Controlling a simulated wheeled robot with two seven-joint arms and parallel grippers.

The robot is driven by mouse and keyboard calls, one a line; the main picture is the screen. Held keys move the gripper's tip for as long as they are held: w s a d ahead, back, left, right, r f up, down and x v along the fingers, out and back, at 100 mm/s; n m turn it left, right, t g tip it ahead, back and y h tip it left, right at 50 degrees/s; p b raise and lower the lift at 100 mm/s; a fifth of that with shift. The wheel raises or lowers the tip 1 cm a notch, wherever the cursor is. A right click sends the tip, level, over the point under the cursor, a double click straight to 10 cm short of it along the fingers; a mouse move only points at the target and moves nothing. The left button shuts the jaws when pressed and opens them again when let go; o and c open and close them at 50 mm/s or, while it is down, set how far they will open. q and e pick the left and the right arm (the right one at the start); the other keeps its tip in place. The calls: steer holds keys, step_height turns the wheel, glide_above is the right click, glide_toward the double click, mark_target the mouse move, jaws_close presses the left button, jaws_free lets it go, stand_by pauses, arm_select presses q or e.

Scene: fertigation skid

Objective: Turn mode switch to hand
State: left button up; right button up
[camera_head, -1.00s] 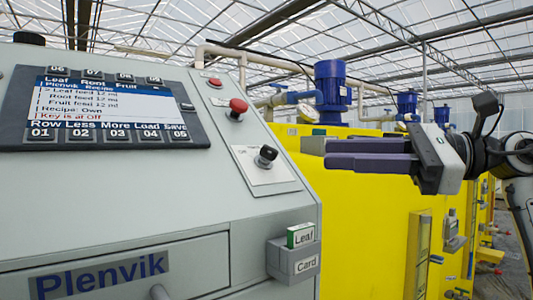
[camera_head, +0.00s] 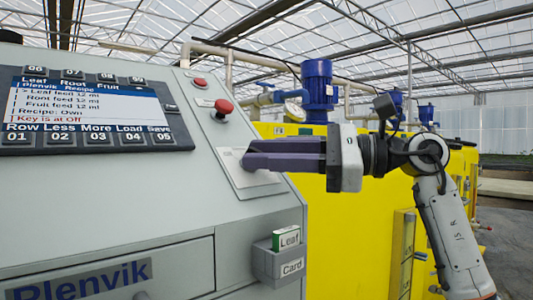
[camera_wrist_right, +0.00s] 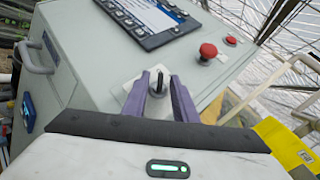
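The mode switch, a black key-like knob (camera_wrist_right: 159,84), shows in the right wrist view on a light plate of the grey control panel. My right gripper (camera_head: 250,155) has its purple fingers at the plate (camera_head: 229,164) in the head view and covers the switch there. In the right wrist view the open fingers (camera_wrist_right: 161,77) are on either side of the knob, with gaps visible; I cannot tell whether the tips reach around it. The screen (camera_head: 82,103) reads "Key is at Off". My left gripper is not in view.
A red mushroom button (camera_head: 222,107) stands out from the panel just above the plate, with a smaller red button (camera_head: 199,81) higher up. A card holder (camera_head: 277,262) with a "Leaf" card juts out below. Yellow cabinets (camera_head: 345,215) and blue motors (camera_head: 318,85) stand behind.

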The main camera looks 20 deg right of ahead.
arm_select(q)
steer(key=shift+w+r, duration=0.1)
arm_select(e)
jaws_close()
